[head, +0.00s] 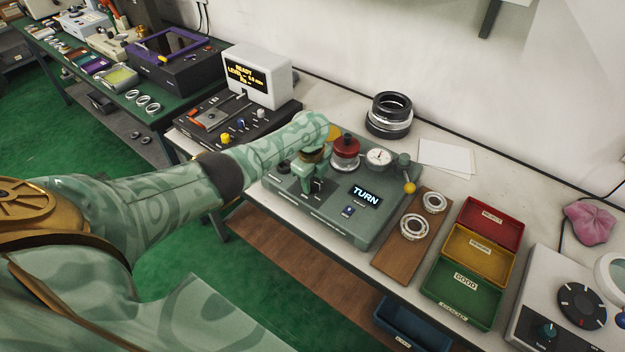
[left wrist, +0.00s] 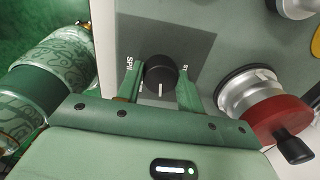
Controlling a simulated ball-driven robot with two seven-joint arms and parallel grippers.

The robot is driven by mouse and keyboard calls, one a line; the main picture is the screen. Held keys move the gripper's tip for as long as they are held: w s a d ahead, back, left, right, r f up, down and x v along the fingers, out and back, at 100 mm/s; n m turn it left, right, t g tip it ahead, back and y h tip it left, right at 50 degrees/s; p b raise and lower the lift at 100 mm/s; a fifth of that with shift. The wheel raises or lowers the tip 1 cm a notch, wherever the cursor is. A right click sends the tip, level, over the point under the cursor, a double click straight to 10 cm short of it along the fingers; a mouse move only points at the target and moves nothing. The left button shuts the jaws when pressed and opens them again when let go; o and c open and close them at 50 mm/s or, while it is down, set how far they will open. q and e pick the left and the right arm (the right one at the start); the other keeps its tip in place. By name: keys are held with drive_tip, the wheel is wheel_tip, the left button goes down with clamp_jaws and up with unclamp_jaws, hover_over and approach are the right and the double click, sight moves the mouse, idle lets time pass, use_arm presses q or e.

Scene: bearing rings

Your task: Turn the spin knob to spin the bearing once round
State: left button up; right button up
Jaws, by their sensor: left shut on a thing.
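The spin knob (left wrist: 161,73) is a black round knob with a white pointer line, on the face of the grey-green test machine (head: 328,217). In the left wrist view my left gripper (left wrist: 160,84) has its two green fingers on either side of the knob, shut on it. In the head view the left gripper (head: 312,188) reaches down to the machine, and the arm partly covers the panel. The machine's display (head: 366,196) reads TURN. A red-topped spindle (head: 345,147) stands behind the gripper; its red part (left wrist: 277,119) also shows in the wrist view. My right gripper is not seen.
A dial gauge (head: 380,157) and a yellow-knobbed lever (head: 409,187) are on the machine. Right of it, a wooden board (head: 394,262) holds two bearing rings. Red, yellow and green bins (head: 461,290) stand beyond. Stacked dark and silver rings (head: 390,115) stand behind.

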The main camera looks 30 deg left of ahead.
use_arm(q)
drive_tip(key=m, duration=0.4)
drive_tip(key=shift+m+b, duration=0.5)
drive_tip(key=shift+m, duration=1.7)
drive_tip(key=o, duration=1)
wheel_tip(320, 180, up, 16)
drive_tip(key=p, duration=0.7)
drive_tip(key=shift+s+a+r+p, duration=0.2)
drive_tip(key=shift+a+p, duration=0.05)
drive_tip(key=shift+p, duration=0.05)
